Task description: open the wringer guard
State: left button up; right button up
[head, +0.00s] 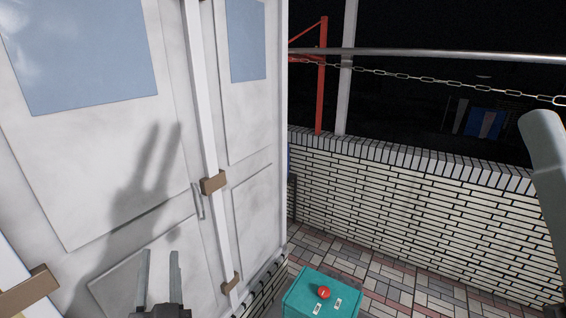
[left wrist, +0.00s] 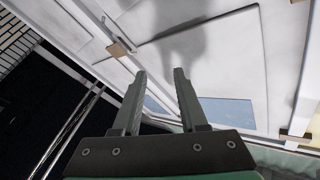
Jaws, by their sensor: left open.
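No part that I can clearly name as a wringer guard shows. A large white double door (head: 110,180) with blue panes fills the left of the head view. A slim grey handle (head: 198,201) sits beside its centre bar, near a brown block (head: 214,182). My left gripper (head: 160,254) is open and empty, low in front of the door, left of the handle. In the left wrist view its two fingers (left wrist: 160,75) stand apart with nothing between them. The door (left wrist: 210,55) and a brown block (left wrist: 120,48) lie beyond them.
A teal box (head: 300,296) with a red button (head: 323,292) stands right of the gripper, at the bottom. A white brick wall (head: 410,200) runs behind the paved floor (head: 400,280). A chain (head: 430,79) and a metal rail (head: 430,55) cross above the wall.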

pick_arm(q)
jog(key=s+a+r+n+t+p, duration=0.1)
jog(key=s+r+n, duration=0.1)
jog(key=r, duration=0.7)
jog(key=s+a+r+n+t+p, duration=0.1)
jog(key=a+r+t+p, duration=0.1)
jog(key=r, duration=0.6)
jog(key=s+d+r+m+t+h, duration=0.1)
jog(key=s+d+r+t+h, duration=0.1)
jog(key=r, duration=0.5)
jog(key=s+d+r+m+t+h, duration=0.1)
jog(key=s+d+r+t+h, duration=0.2)
jog(key=s+r+h, duration=0.4)
jog(key=shift+s+d+r+t+h+p, duration=0.3)
jog(key=shift+s+d+p, duration=0.15)
jog(key=shift+s, duration=0.35)
pick_arm(e)
notch_tip(320, 180, up, 5)
jog(key=shift+r, duration=0.15)
